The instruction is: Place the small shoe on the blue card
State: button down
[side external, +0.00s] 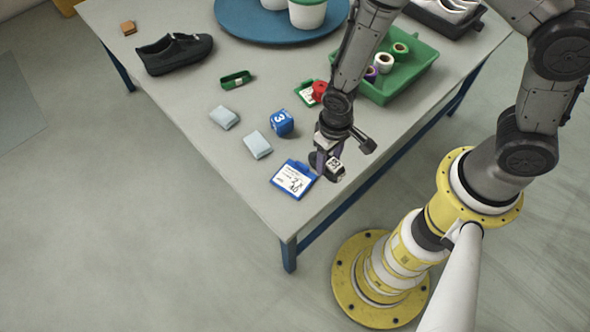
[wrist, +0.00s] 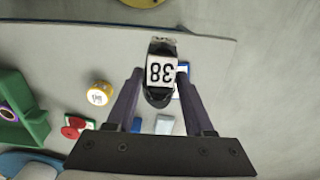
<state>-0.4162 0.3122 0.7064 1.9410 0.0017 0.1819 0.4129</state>
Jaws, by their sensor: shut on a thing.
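The small shoe (wrist: 158,72) is dark, with a white label reading 38. My gripper (side external: 329,160) is shut on it, with a finger on each side in the wrist view. In the side view the small shoe (side external: 335,168) hangs just right of the blue card, near the table's edge; its exact height is hard to tell. The blue card (side external: 294,179) lies flat near the front corner, with a white printed face and nothing on it. In the wrist view, the blue card (wrist: 184,84) is mostly hidden behind the shoe and a finger.
A red object (side external: 319,91) rests by a green card (side external: 305,94). A green tray (side external: 410,75) holds several rolls. A larger black shoe (side external: 174,53) stands at far left.

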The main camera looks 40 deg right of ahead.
aim_at(312, 158)
jog(key=w, duration=0.1)
jog(key=w+a+f, duration=0.1)
jog(key=w+f, duration=0.1)
jog(key=w, duration=0.1)
jog(key=shift+a, duration=0.35)
jog(key=w+f, duration=0.1)
jog(key=w+a+f, duration=0.1)
jog(key=f, duration=0.1)
jog(key=w+f, duration=0.1)
jog(key=f, duration=0.1)
jog(key=shift+w+a, duration=0.2)
jog(key=shift+a, duration=0.1)
jog(key=shift+w+f, duration=0.1)
jog(key=shift+w, duration=0.05)
jog(key=shift+w+a+f, duration=0.1)
jog(key=shift+w+f, duration=0.05)
jog(key=shift+f, duration=1.55)
jog(key=shift+f, duration=0.1)
jog(key=shift+c, duration=1.4)
grip_release()
